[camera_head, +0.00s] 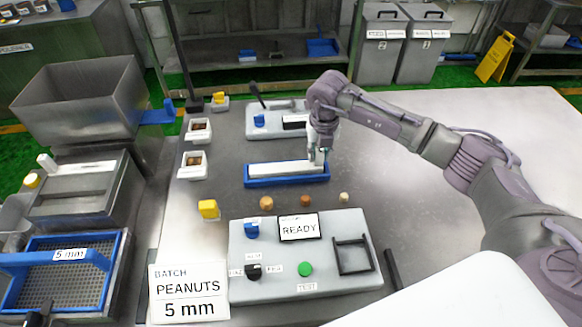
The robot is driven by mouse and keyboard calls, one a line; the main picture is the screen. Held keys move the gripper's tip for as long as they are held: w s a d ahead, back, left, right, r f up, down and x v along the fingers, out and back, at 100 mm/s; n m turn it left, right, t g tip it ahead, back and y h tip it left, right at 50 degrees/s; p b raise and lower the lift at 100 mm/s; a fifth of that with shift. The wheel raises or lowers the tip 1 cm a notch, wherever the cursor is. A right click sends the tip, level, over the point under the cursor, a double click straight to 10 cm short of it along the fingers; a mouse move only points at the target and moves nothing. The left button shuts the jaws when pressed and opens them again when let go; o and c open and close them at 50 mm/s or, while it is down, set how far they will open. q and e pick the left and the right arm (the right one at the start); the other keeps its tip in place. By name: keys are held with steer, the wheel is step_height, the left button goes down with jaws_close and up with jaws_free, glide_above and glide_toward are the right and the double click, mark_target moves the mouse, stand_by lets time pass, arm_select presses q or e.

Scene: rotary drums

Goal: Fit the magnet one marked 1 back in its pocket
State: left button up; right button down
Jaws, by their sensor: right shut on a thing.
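A long pale bar (280,169) lies along the blue tray (287,182) in the middle of the table. It may be the magnet one, but I cannot read a mark 1 on it. My right gripper (318,160) points down at the right end of the bar and is shut on it, with the fingertips partly hidden. I cannot tell whether the bar is lifted off the tray. I cannot make out a pocket marked for it. My left gripper is out of view.
A second panel (266,135) is behind. A hopper (85,95) and blue sieve (60,243) stand left. The table's right side is bare.

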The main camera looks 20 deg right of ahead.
steer(key=shift+r, duration=0.1)
steer(key=shift+w+r, duration=0.1)
steer(key=shift+r, duration=0.35)
step_height(320, 180, up, 2)
steer(key=shift+r+b, duration=0.2)
steer(key=shift+b, duration=0.65)
steer(key=s+d+r+b, duration=0.3)
steer(key=s+d+r, duration=0.3)
steer(key=s, duration=0.4)
steer(key=shift+d+r, duration=0.2)
steer(key=shift+r, duration=0.55)
